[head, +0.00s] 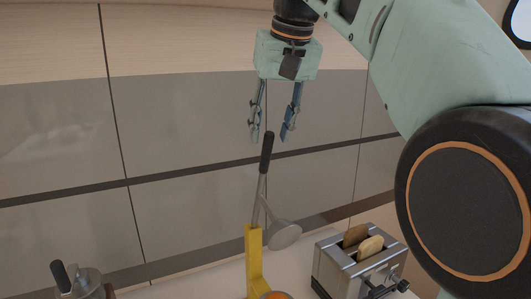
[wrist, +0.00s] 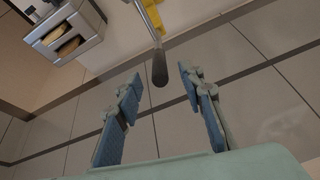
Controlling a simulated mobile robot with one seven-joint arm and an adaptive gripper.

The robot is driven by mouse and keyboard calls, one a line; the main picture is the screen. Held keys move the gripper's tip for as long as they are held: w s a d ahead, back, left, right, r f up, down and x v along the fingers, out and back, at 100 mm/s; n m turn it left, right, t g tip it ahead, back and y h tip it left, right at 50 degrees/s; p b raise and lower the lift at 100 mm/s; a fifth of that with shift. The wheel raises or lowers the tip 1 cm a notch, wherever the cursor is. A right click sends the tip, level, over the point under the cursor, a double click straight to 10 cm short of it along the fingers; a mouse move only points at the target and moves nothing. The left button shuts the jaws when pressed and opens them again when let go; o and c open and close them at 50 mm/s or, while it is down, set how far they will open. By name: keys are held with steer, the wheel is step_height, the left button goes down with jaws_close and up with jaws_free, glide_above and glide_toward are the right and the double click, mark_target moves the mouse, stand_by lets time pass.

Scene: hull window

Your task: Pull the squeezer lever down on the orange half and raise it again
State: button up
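The squeezer (head: 253,262) has a yellow upright stand, with a grey cup on its arm. Its lever (head: 266,153) has a black handle and points up. The orange half (head: 275,295) shows only in part at the bottom edge of the head view, beside the foot of the stand. My gripper (head: 268,138) is open and empty, pointing down just above the handle tip. In the wrist view the black handle (wrist: 159,68) lies ahead of and between the spread fingers (wrist: 158,75). No contact with the fingers shows.
A toaster (head: 360,262) with bread slices stands right of the squeezer; it also shows in the wrist view (wrist: 68,30). A grey device with a dark handle (head: 77,279) stands at lower left. A tiled wall (head: 180,130) is behind.

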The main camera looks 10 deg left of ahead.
glide_above(266, 174)
step_height(266, 174, down, 6)
steer(key=shift+c, duration=0.3)
jaws_close()
